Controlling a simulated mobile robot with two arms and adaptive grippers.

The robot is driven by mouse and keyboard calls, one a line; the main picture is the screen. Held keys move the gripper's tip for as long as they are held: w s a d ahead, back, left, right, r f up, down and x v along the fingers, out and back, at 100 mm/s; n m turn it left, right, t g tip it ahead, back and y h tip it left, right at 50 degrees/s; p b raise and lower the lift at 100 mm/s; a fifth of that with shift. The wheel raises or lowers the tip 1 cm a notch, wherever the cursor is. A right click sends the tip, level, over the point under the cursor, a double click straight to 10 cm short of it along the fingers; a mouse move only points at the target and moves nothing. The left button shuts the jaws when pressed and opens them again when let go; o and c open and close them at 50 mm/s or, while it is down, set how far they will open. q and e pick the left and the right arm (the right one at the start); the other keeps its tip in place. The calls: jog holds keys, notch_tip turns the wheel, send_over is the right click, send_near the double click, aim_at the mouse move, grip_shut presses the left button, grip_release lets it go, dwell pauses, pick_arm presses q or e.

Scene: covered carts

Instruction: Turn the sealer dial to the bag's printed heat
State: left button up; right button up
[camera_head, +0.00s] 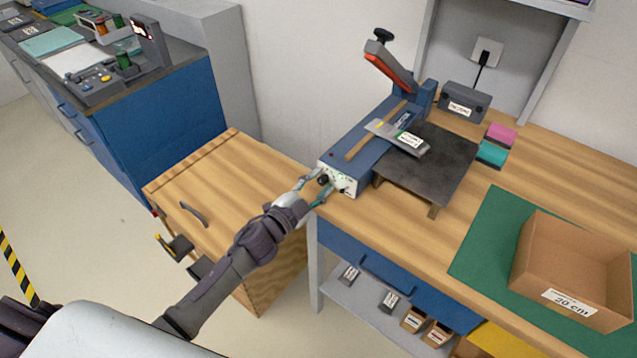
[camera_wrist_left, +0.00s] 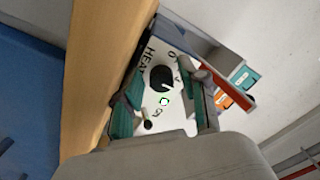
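The blue sealer (camera_head: 362,150) stands on the wooden bench with its red-edged lever arm (camera_head: 390,68) raised. Its white front panel carries a black round dial (camera_head: 324,180), which also shows in the left wrist view (camera_wrist_left: 161,78) beside the word HEAT and printed digits. My right gripper is not in view.
A dark plate (camera_head: 440,165) adjoins the sealer. A cardboard box (camera_head: 570,262) sits on a green mat (camera_head: 480,245) at right. A wooden cabinet (camera_head: 235,175) stands left of the bench. A dark grey box (camera_head: 465,102) is behind.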

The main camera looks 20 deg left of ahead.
pick_arm(q)
jog(key=shift+s, duration=0.15)
jog(key=v, duration=1.2)
dwell(0.3)
